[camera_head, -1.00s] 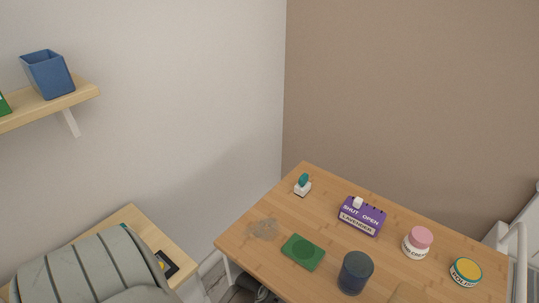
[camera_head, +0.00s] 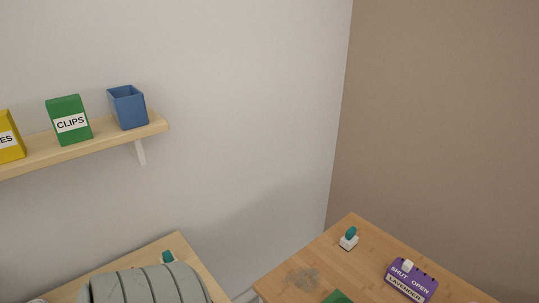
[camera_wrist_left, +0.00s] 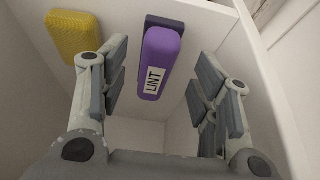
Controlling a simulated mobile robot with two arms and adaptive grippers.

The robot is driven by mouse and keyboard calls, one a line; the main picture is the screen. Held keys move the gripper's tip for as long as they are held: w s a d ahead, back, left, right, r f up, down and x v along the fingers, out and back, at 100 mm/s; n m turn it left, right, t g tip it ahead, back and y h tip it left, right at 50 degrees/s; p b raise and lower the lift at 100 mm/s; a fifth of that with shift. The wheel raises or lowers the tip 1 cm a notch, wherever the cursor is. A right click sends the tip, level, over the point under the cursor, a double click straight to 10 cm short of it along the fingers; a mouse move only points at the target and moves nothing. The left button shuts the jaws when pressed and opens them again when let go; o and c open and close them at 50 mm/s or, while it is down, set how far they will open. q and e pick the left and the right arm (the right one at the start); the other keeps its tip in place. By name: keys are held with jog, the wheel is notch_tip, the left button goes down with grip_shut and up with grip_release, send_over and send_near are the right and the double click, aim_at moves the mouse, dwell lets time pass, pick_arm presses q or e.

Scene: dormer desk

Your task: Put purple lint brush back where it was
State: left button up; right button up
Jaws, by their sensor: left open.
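The purple lint brush (camera_wrist_left: 158,62), with a white label reading LINT, shows in the left wrist view against a pale surface. A dark grey piece (camera_wrist_left: 178,26) shows at its far end. My left gripper (camera_wrist_left: 160,80) is open, with its fingers on either side of the brush in the picture. Gaps show between the brush and both fingers, and I cannot tell how deep it lies between them. The brush does not show in the head view. My right gripper is in neither view.
A yellow object (camera_wrist_left: 74,36) lies left of the brush, beside the left finger. White panels border the space. In the head view, a shelf (camera_head: 100,143) holds a green CLIPS box (camera_head: 69,120) and a blue cup (camera_head: 128,107). A purple LAVENDER box (camera_head: 411,281) stands on the desk.

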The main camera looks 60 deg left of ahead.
pick_arm(q)
jog(key=s, duration=0.8)
jog(key=s+d+f+m+g, duration=0.1)
jog(key=s+d+f, duration=0.25)
jog(key=f, duration=0.25)
jog(key=s+d+f+g, duration=0.1)
jog(key=s+d+f, duration=0.1)
jog(key=d+f, duration=0.35)
jog(key=s+f+m+g, duration=0.1)
jog(key=s+f+m, duration=0.1)
jog(key=s+f, duration=0.7)
jog(key=shift+s+m, duration=0.3)
jog(key=shift+s, duration=0.6)
notch_tip(320, 180, up, 2)
jog(key=shift+r+p, duration=0.15)
jog(key=shift+p, duration=1.05)
